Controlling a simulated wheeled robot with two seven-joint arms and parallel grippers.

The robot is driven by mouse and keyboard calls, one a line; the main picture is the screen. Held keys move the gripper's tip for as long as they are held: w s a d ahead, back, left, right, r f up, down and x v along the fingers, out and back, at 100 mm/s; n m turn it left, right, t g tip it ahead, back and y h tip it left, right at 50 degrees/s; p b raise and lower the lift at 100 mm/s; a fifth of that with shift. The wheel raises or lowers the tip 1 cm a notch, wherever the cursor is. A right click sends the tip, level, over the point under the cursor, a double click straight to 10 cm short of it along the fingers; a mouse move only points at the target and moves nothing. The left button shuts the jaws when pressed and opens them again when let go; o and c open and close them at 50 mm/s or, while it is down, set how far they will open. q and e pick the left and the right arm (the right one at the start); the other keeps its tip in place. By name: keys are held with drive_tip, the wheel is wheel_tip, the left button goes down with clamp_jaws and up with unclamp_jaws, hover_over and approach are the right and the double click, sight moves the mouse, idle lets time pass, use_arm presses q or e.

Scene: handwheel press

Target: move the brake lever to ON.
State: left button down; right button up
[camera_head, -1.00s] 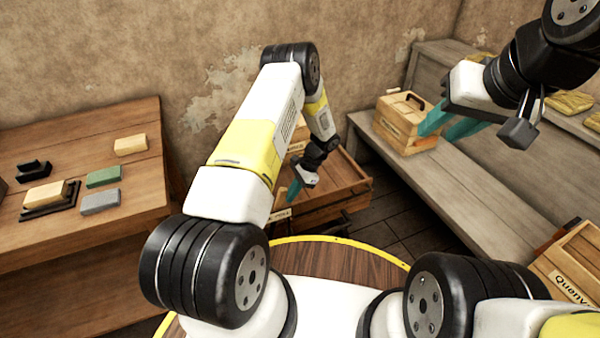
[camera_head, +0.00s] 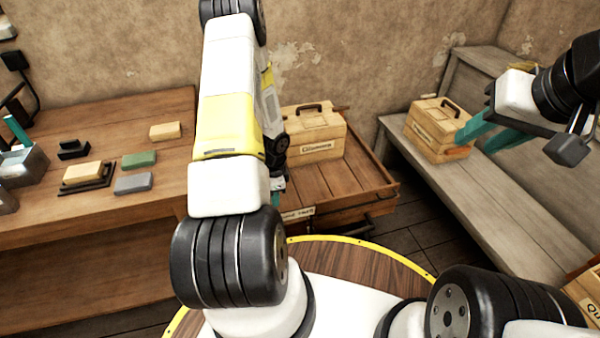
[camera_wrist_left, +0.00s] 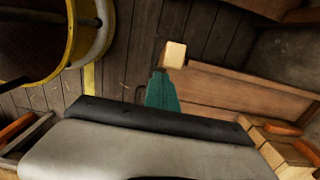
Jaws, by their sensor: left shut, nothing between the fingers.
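I cannot make out the brake lever in either view. My left gripper (camera_head: 279,184) is mostly hidden behind its own arm in the head view, in front of the wooden chest. In the left wrist view its teal fingers (camera_wrist_left: 161,93) are together and hold nothing. A pale block (camera_wrist_left: 174,54) shows just beyond the fingertips; I cannot tell whether they touch. My right gripper (camera_head: 475,143) is open, with its teal fingers apart, in front of a wooden box (camera_head: 437,130) on the bench.
A wooden table (camera_head: 120,205) at the left bears a green block (camera_head: 139,160), a grey block (camera_head: 133,183) and other small pieces. A labelled box (camera_head: 317,136) stands on the wooden chest (camera_head: 345,182). A grey bench (camera_head: 490,190) runs along the right. Dark floor shows between chest and bench.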

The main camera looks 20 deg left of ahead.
use_arm(q)
drive_tip(key=shift+s+a+f, duration=0.2)
drive_tip(key=shift+s+a, duration=0.5)
drive_tip(key=shift+a, duration=0.25)
drive_tip(key=shift+w+d+r, duration=0.1)
drive_tip(key=shift+w+d, duration=0.2)
drive_tip(key=shift+d, duration=0.15)
drive_tip(key=w+d+r, duration=0.2)
drive_tip(key=d+r, duration=0.1)
drive_tip(key=r, duration=0.8)
drive_tip(key=shift+w+d, duration=0.2)
drive_tip(key=shift+w, duration=0.05)
drive_tip(key=shift+r, duration=0.1)
